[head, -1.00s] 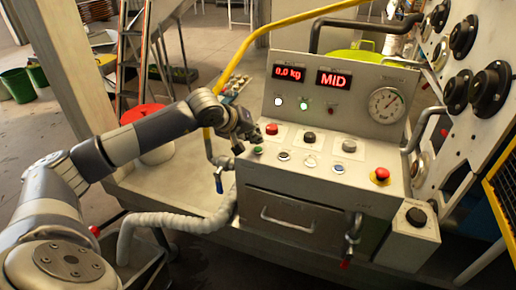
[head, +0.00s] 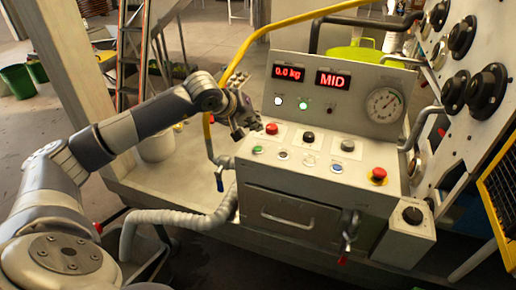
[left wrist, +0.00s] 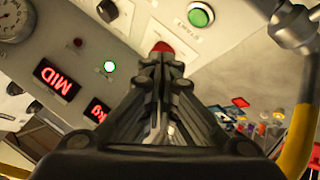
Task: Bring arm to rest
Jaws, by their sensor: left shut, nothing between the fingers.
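My left arm comes in from the left in the head view. My left gripper (head: 240,122) is above the left edge of the control panel (head: 315,178), close to the red button (head: 271,129). It is shut and empty, with its fingers together. In the left wrist view the closed fingers (left wrist: 163,60) point toward the red button (left wrist: 162,47), which they partly cover. The green button (head: 258,150) is clear of the gripper and also shows in the left wrist view (left wrist: 200,15). My right gripper is not in view.
Displays read 0.0 kg (head: 290,73) and MID (head: 332,79). A red mushroom button (head: 379,174) is at the panel's right. A grey hose (head: 175,219) runs below my arm.

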